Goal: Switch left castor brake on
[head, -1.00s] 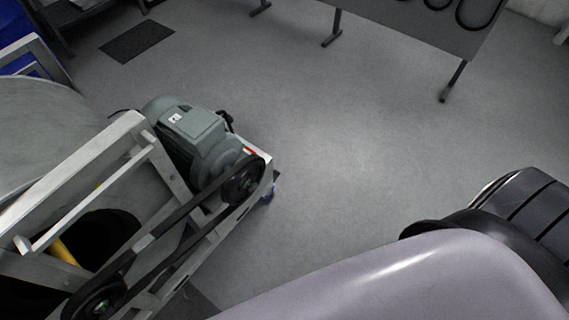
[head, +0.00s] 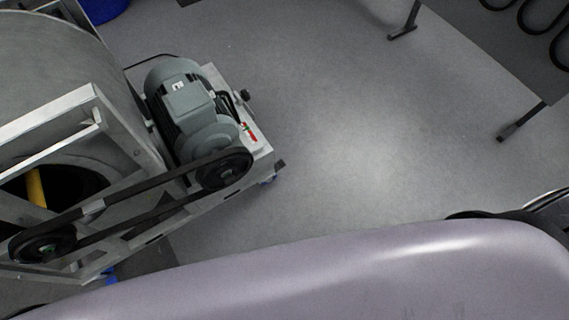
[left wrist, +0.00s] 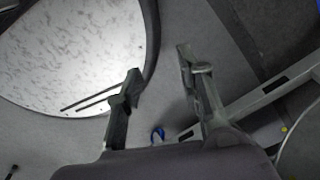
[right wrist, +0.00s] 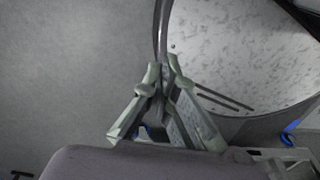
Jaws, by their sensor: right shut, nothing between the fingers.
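The hub dynamometer, a pale frame (head: 95,105) with a motor (head: 185,100) and belt drive, stands at the left of the head view. A blue castor (head: 110,275) shows under its near lower corner, and another (head: 268,180) under its right corner. Their brake levers are too small to read. My right gripper (right wrist: 162,65) is shut and empty. Blue castor parts (right wrist: 289,136) show in the right wrist view. Neither gripper shows in the head view.
Open grey floor (head: 350,150) lies right of the machine. A dark board on legs (head: 500,45) stands at the upper right. A pale speckled round surface with a dark rim (left wrist: 70,55) is close to both grippers in the wrist views.

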